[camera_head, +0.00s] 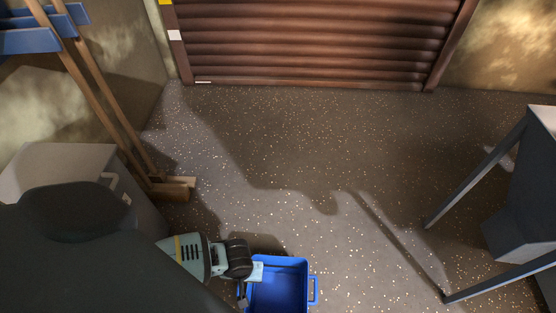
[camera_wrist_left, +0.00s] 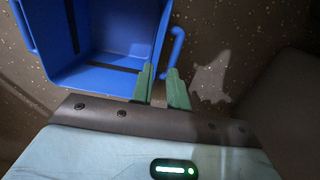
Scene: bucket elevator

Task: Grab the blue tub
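The blue tub (camera_head: 281,264) is an open, empty-looking box at the bottom of the head view, partly cut off by the frame edge. It has a handle on its right side. In the left wrist view the tub (camera_wrist_left: 120,30) fills the upper left, with a blue handle (camera_wrist_left: 178,45) on its near side. My left gripper (camera_head: 244,292) is at the tub's left side. In the wrist view its two green fingers (camera_wrist_left: 163,88) stand apart, with the handle's lower end between their tips. Whether they touch the handle is unclear. My right gripper is not in view.
A brown roller shutter (camera_head: 310,45) closes the back. A wooden frame with blue parts (camera_head: 105,90) stands at the left, by a grey box (camera_head: 60,165). A dark metal machine on legs (camera_head: 520,190) stands at the right. The speckled floor (camera_head: 300,150) between is clear.

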